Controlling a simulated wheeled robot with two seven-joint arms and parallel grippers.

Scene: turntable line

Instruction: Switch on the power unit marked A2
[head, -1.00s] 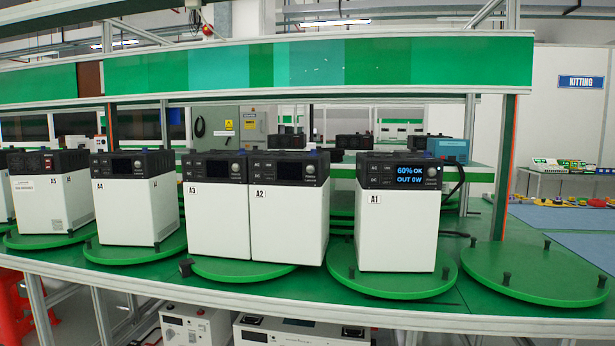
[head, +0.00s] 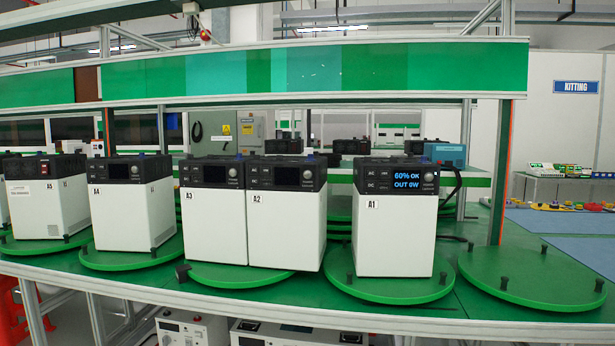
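The power unit marked A2 (head: 286,228) stands upright in the middle of the bench, close beside the unit marked A3 (head: 212,222). A2 has a white body and a black top panel with a dark display (head: 287,177) and a knob at its right. The unit marked A1 (head: 395,235), to the right, has a lit display reading "60% OK OUT 0W". The displays on A3 and A4 (head: 132,215) are dark. Neither of my grippers is in the head view.
Units stand on green round turntables along the green bench; A5 (head: 47,208) is at the left. An empty turntable (head: 530,272) with black pegs is at the right. A green shelf beam (head: 310,66) crosses above the units. Other equipment (head: 185,328) sits below the bench.

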